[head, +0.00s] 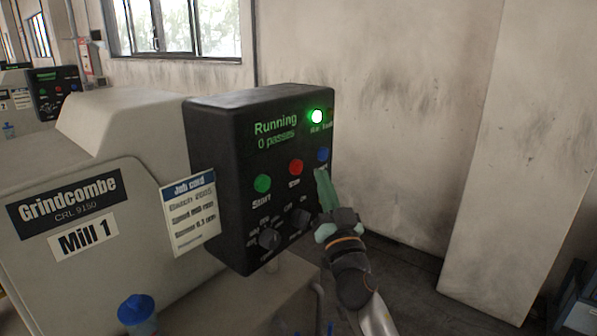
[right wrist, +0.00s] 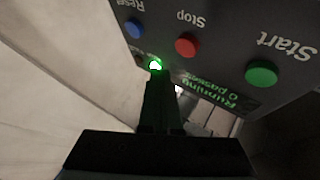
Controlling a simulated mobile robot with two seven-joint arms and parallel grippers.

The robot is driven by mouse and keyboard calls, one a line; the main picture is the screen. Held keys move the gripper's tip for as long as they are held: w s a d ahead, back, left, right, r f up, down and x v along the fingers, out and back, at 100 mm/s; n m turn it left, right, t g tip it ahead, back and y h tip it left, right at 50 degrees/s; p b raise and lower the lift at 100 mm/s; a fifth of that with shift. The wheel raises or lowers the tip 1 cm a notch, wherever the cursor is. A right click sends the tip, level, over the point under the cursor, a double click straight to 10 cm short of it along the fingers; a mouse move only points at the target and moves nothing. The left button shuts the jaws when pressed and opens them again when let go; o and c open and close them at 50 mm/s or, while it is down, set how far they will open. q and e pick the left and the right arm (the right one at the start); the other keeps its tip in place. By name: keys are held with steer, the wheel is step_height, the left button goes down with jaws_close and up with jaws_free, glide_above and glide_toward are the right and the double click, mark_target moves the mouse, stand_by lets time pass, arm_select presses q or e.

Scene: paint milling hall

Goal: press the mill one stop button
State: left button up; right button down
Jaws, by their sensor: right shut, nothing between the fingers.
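The red Stop button (head: 295,167) is on the front of the dark control box (head: 222,150) of Mill 1, between the green Start button (head: 263,183) and the blue Reset button (head: 323,154). The red button also shows in the right wrist view (right wrist: 187,44), clear of the fingers. My right gripper (head: 322,178) is shut and empty in front of the panel's right part. Its fingertips appear just below the blue button in the head view; I cannot tell the exact gap. The display (head: 275,132) reads "Running, 0 passes". My left gripper is not in view.
A green lamp (head: 317,116) is lit at the panel's upper right. Two dark knobs (head: 270,238) sit low on the panel. A white job card (head: 190,213) hangs left of the box. A blue-capped item (head: 137,309) stands at the lower left. A wall pillar rises at right.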

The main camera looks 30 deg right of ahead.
mark_target(302, 163)
steer(key=shift+w+a+b, duration=0.25)
steer(key=shift+w+a, duration=0.05)
steer(key=shift+w, duration=0.35)
steer(key=shift+w+a+b, duration=0.25)
steer(key=shift+w, duration=0.4)
stand_by(1.1)
steer(key=shift+w+a, duration=0.15)
steer(key=shift+w, duration=0.25)
steer(key=shift+w+a+b, duration=0.2)
steer(key=shift+w+b, duration=0.2)
steer(key=shift+b, duration=0.15)
stand_by(0.5)
steer(key=shift+s+d, duration=0.1)
steer(key=shift+s, duration=0.05)
steer(key=shift+s+d+p, duration=0.25)
steer(key=shift+s+p, duration=0.15)
steer(key=shift+s, duration=0.25)
